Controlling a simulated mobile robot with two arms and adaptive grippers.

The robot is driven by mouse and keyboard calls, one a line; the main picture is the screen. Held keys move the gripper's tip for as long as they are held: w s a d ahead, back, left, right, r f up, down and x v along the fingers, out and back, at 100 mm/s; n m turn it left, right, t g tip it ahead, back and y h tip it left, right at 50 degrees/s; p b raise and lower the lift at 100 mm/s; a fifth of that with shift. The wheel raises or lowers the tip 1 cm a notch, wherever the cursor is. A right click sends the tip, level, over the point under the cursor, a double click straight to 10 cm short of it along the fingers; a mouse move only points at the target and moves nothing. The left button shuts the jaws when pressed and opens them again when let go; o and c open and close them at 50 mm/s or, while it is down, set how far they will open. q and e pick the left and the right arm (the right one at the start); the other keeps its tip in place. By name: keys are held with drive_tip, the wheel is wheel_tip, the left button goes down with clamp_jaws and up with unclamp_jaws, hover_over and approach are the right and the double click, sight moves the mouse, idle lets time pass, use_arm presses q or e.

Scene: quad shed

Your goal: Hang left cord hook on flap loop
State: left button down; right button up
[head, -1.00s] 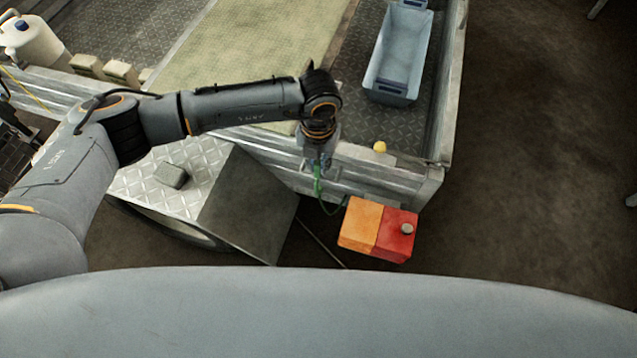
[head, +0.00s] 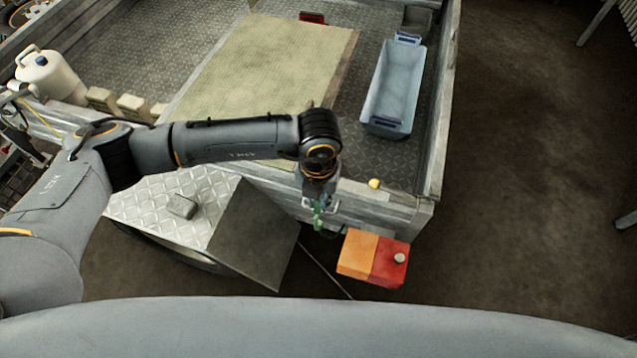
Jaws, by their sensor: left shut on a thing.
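My left gripper (head: 319,205) is at the trailer's near wall, pointing down, shut on a green cord hook (head: 318,218). The cord hook hangs just outside the wall, left of the orange and red tail light. The flap loop cannot be made out clearly; the gripper and wrist cover that part of the wall. I cannot tell whether the hook touches a loop. My right gripper is not in view.
The trailer bed holds a green mat (head: 262,70) and a blue-grey bin (head: 394,90). An orange and red tail light (head: 372,258) and a yellow knob (head: 375,184) are right of the gripper. A fender (head: 165,205) carries a grey block (head: 182,207). A white jug (head: 50,75) stands far left.

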use_arm(q)
drive_tip(key=s+r+p, duration=0.2)
drive_tip(key=s+r, duration=0.2)
drive_tip(key=s, duration=0.5)
drive_tip(key=shift+d, duration=0.2)
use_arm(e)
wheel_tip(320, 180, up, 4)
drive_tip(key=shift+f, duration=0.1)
